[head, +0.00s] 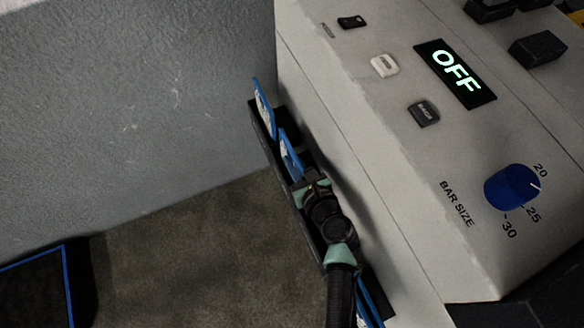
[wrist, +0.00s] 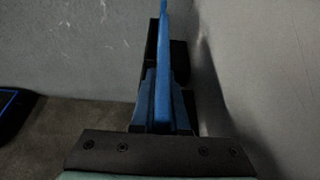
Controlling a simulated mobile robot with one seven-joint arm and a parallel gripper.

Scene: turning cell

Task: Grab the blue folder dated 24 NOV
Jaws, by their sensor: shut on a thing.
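A black rack (head: 262,133) on the side of the machine holds several blue folders. One blue folder (head: 263,108) stands at the far end, another (head: 290,154) is just beyond my gripper, and a third (head: 369,303) shows at the near end, partly behind my arm. No date can be read on any of them. My gripper (head: 309,187) is over the middle of the rack, shut on a blue folder. In the wrist view, a blue folder (wrist: 163,85) stands edge-on straight ahead of my gripper (wrist: 160,136). The grip itself is hidden, and I cannot tell which date is held.
The beige machine panel (head: 345,95) is close on the right, with an OFF display (head: 456,74) and a blue bar size knob (head: 511,188). A grey wall (head: 130,100) is at the far left. A blue-edged black mat (head: 35,290) lies on open floor.

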